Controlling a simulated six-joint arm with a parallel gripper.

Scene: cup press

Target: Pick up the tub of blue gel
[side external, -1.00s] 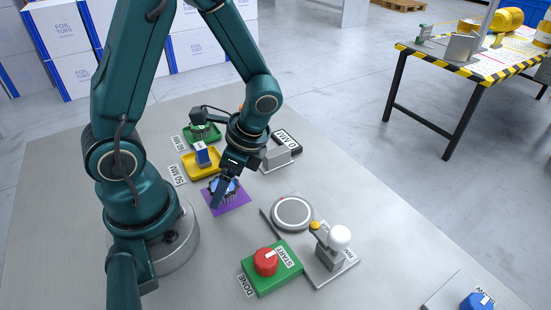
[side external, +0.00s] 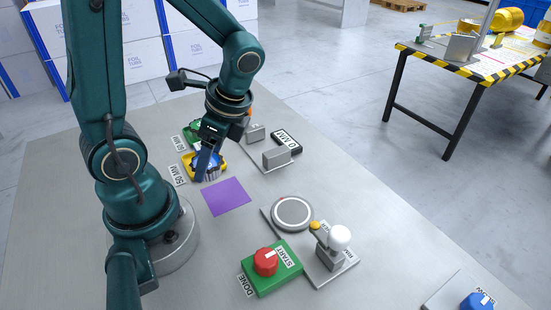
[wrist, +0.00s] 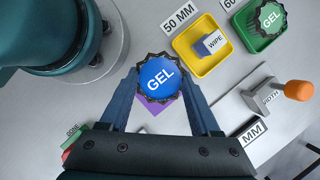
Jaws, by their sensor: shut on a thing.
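The tub of blue gel (wrist: 160,78), with a blue "GEL" top and a dark fluted rim, sits between the two fingers of my gripper (wrist: 160,92) in the wrist view. My gripper is shut on it. In the side view my gripper (side external: 208,166) and the tub (side external: 213,175) are held up off the purple mat, in front of the yellow tray in the picture. The fingers partly hide the tub there. The purple mat (side external: 227,198) is bare; its edge shows below the tub in the wrist view (wrist: 152,107).
A yellow tray (wrist: 182,43) holds a blue and white "WIPE" block (wrist: 210,42). A green tray (wrist: 240,24) holds a green gel tub (wrist: 268,17).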

